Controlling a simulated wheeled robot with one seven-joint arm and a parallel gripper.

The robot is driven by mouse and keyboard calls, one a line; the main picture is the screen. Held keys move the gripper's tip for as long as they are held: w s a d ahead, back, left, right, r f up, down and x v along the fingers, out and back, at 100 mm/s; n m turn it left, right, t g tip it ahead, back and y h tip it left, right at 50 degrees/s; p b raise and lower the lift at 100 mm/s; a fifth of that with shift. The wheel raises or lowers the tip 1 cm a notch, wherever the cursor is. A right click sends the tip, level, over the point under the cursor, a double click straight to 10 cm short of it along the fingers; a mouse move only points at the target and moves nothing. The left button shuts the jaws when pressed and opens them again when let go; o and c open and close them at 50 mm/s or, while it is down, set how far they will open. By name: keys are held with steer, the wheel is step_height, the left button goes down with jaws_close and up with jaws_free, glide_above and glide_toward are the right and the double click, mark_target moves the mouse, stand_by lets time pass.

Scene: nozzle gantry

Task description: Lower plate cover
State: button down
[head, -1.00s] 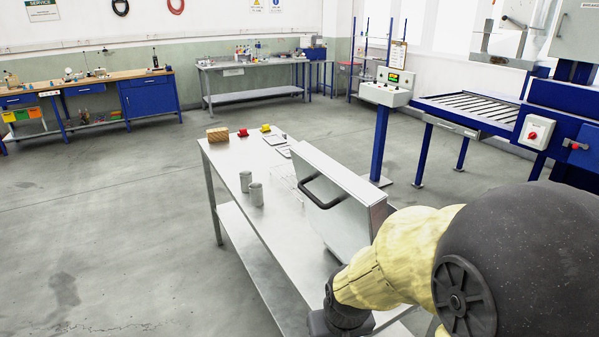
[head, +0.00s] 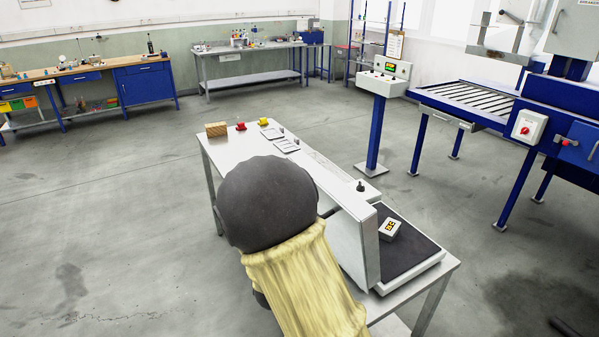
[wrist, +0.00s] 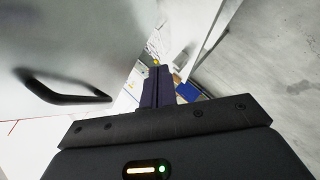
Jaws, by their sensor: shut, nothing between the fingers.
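The plate cover (head: 362,250) is a pale metal panel standing raised on the bench, left of its dark flat bed (head: 413,248). A small labelled block (head: 390,229) lies on the bed. Most of the cover's face and handle is hidden behind my arm in the head view. In the wrist view the cover (wrist: 80,35) fills the upper left, with its black bar handle (wrist: 65,97). My gripper (wrist: 157,70) is shut and empty, to the right of the handle and apart from it. My gripper is hidden in the head view.
The steel bench (head: 225,148) carries a brown block (head: 216,129), a red item (head: 241,126), a yellow item (head: 263,125) and flat plates (head: 287,145). A control pedestal (head: 376,130) and a blue roller conveyor (head: 465,105) stand to the right. Open floor lies left.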

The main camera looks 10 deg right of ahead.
steer(key=a+r+n+t+h+p, duration=0.3)
steer(key=r+n+t, duration=0.3)
steer(key=r, duration=0.4)
steer(key=shift+w+a+h+p, duration=0.15)
steer(key=shift+a+h+p, duration=0.2)
steer(key=shift+h, duration=0.45)
steer(key=shift+r, duration=0.1)
steer(key=shift+w+d, duration=0.1)
steer(key=p+x, duration=0.2)
steer(key=x, duration=0.2)
steer(key=d+p+x, duration=0.1)
steer(key=p+x, duration=0.1)
steer(key=x, duration=0.2)
steer(key=s+d+p+x, duration=0.1)
steer(key=p+x, duration=0.1)
steer(key=x, duration=0.2)
steer(key=shift+d+r, duration=0.1)
steer(key=shift+r, duration=0.25)
steer(key=shift+w+d+f, duration=0.1)
steer(key=shift+w+d, duration=0.1)
steer(key=shift+d, duration=0.05)
